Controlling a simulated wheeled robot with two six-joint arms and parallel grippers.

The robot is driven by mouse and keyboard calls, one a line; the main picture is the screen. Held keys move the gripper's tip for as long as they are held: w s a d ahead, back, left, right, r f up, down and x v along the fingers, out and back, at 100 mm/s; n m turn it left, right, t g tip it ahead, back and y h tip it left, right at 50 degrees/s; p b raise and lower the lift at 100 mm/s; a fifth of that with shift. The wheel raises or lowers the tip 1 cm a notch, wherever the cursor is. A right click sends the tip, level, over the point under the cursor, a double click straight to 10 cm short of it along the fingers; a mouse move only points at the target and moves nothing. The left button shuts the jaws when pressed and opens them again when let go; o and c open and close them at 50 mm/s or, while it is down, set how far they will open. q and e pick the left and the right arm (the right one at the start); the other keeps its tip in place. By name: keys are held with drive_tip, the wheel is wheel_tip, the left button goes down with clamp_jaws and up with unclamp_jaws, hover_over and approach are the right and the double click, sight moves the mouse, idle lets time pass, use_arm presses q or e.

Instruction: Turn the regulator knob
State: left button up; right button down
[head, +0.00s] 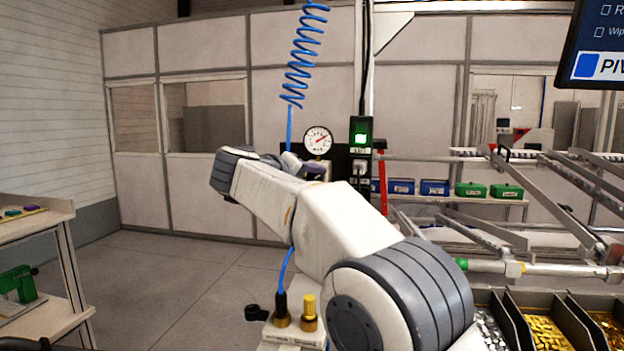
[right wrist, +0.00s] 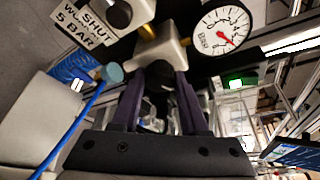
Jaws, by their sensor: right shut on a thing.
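The round pressure gauge (right wrist: 222,32) has a white dial and a red needle and also shows in the head view (head: 318,140). Beside it is a pale regulator body (right wrist: 160,50). My right gripper (right wrist: 158,82), with dark purple fingers, is directly against the regulator's end, shut on what appears to be its knob. The fingers and the pale housing hide most of the knob. In the head view my right gripper (head: 315,172) is small and partly behind my arm, just below the gauge. My left gripper is not in view.
A blue hose (right wrist: 75,130) runs past the gripper, and a coiled blue hose (head: 303,55) hangs above. A green-lit box (head: 361,137) is right of the gauge. Bins (head: 535,318) stand at lower right.

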drive_tip(key=shift+f, duration=0.15)
drive_tip(key=shift+c, duration=2.1)
unclamp_jaws()
drive_tip(key=shift+s, duration=0.15)
drive_tip(key=b+v, duration=0.2)
drive_tip(key=v, duration=0.8)
drive_tip(key=shift+a+r, duration=0.1)
drive_tip(key=shift+r, duration=0.15)
